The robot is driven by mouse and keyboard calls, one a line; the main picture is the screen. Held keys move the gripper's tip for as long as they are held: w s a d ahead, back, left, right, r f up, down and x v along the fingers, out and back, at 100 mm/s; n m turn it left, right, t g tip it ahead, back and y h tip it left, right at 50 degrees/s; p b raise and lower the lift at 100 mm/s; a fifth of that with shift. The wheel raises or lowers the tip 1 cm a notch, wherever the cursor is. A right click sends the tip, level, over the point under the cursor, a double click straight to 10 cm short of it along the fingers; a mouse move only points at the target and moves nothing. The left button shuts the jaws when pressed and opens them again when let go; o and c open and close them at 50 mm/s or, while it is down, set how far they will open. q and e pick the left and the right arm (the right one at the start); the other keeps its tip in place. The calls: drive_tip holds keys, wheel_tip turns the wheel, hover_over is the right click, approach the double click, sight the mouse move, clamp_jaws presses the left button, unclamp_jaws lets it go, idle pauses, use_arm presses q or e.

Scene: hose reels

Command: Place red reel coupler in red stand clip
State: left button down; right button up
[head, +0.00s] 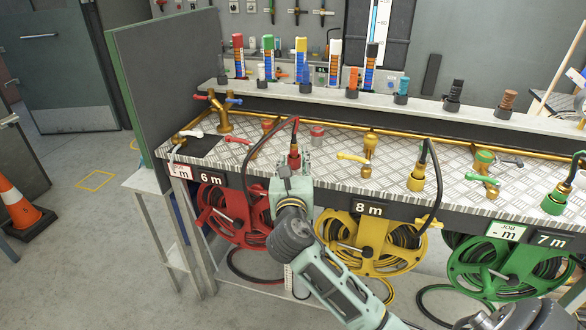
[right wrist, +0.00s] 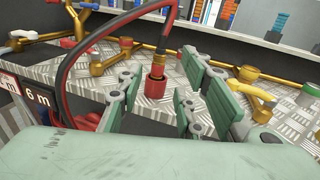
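The red reel coupler (head: 294,158) stands upright at the front of the chequer-plate bench, above the red reel (head: 235,213). In the right wrist view its red lower part (right wrist: 155,87) and brass neck (right wrist: 160,60) show, with the dark red hose rising from the top. My right gripper (head: 292,180) is at the coupler. In the right wrist view the gripper's fingers (right wrist: 160,95) are spread on either side of the coupler, with gaps visible. I cannot tell the red stand clip apart from the red base under the coupler. My left gripper is not in view.
A yellow coupler (head: 416,180) and a green coupler (head: 555,200) stand along the bench front to the right. A yellow-handled valve (head: 366,160) is nearer. The hose (head: 258,140) arcs over the bench left of my gripper. A dark partition (head: 170,85) bounds the left end.

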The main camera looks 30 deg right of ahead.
drive_tip(key=s+a+f+m+g+y, duration=0.2)
drive_tip(key=s+f+m, duration=0.15)
drive_tip(key=f, duration=1.05)
drive_tip(key=s+a+f+m+g+y, duration=0.2)
drive_tip(key=s+f+m+g, duration=0.15)
drive_tip(key=f, duration=1.05)
drive_tip(key=s+a+f+m+g+y, duration=0.1)
drive_tip(key=s+a+f+m+y, duration=0.2)
drive_tip(key=f, duration=1.1)
drive_tip(key=s+a+f+m+g+y, duration=0.3)
drive_tip(key=s+f+m, duration=0.4)
drive_tip(key=s+f, duration=1.15)
drive_tip(key=s+a+f+m+g, duration=0.1)
drive_tip(key=s+f+m, duration=0.1)
drive_tip(key=s, duration=0.6)
drive_tip(key=s+a+f+m+g, duration=0.1)
drive_tip(key=s+m, duration=0.3)
drive_tip(key=s, duration=0.4)
drive_tip(key=s+a+f+m+g, duration=0.1)
drive_tip(key=s+f+m, duration=0.3)
drive_tip(key=s, duration=0.4)
drive_tip(key=shift+s+a+g, duration=0.25)
drive_tip(key=shift+a+g, duration=0.1)
drive_tip(key=shift+g, duration=0.4)
drive_tip(key=shift+r+p, duration=0.8)
drive_tip(key=shift+p, duration=0.05)
